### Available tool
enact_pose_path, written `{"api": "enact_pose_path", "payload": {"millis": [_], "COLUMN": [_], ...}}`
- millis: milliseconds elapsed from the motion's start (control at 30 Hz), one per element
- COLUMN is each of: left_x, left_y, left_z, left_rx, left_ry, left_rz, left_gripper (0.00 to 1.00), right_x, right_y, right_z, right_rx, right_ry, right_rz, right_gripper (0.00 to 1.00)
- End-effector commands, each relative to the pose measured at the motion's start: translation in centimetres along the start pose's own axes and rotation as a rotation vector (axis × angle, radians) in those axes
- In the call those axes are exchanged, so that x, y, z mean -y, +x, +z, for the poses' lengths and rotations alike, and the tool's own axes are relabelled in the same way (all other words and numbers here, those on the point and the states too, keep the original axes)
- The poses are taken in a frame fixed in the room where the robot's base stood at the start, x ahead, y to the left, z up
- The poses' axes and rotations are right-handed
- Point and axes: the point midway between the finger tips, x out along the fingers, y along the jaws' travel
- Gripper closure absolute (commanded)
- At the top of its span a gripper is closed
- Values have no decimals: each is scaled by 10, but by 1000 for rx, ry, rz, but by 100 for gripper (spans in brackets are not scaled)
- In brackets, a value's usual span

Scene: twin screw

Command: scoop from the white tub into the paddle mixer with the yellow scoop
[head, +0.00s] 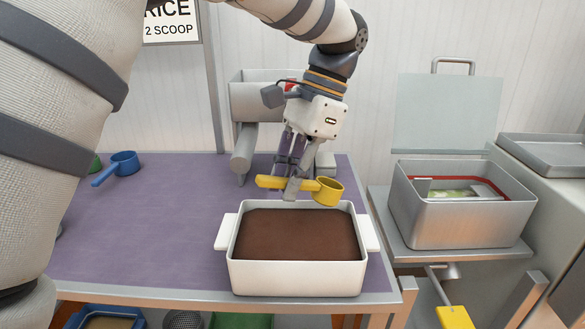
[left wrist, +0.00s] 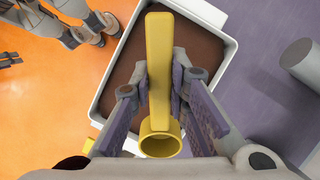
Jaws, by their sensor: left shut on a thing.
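The yellow scoop (head: 329,191) is gripped by its handle in my left gripper (head: 294,190), above the back part of the white tub (head: 297,277). In the left wrist view the scoop's handle (left wrist: 160,62) lies between the fingers, and its cup (left wrist: 160,144) looks empty. The tub holds a brown, level-looking fill (head: 297,235). What seems to be the paddle mixer (head: 462,220) is a metal box at the right with a raised lid (head: 447,112). A red edge and pale green matter show inside it. My right gripper cannot be made out.
A blue scoop (head: 123,163) lies at the table's left. A metal hopper with a cylinder (head: 243,152) stands behind my left gripper. A yellow pedal-like piece (head: 455,318) is below the mixer. A metal tray (head: 548,152) is at far right. The purple tabletop (head: 165,220) is clear left of the tub.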

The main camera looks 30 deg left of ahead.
Motion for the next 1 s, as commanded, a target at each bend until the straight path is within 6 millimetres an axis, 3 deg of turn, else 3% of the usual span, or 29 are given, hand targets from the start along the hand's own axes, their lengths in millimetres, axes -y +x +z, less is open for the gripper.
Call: {"api": "enact_pose_path", "payload": {"millis": [367, 633, 1000], "left_x": [0, 0, 0], "left_y": [44, 74, 75], "left_z": [-18, -35, -51], "left_rx": [6, 7, 1], "left_ry": [2, 2, 0], "left_rz": [4, 5, 1], "left_gripper": [100, 100, 100], "right_x": [0, -1, -1], "right_y": [8, 25, 30], "right_z": [7, 21, 25], "right_rx": [30, 89, 106], "right_ry": [0, 1, 1], "right_rz": [1, 4, 4], "right_gripper": [60, 60, 60]}}
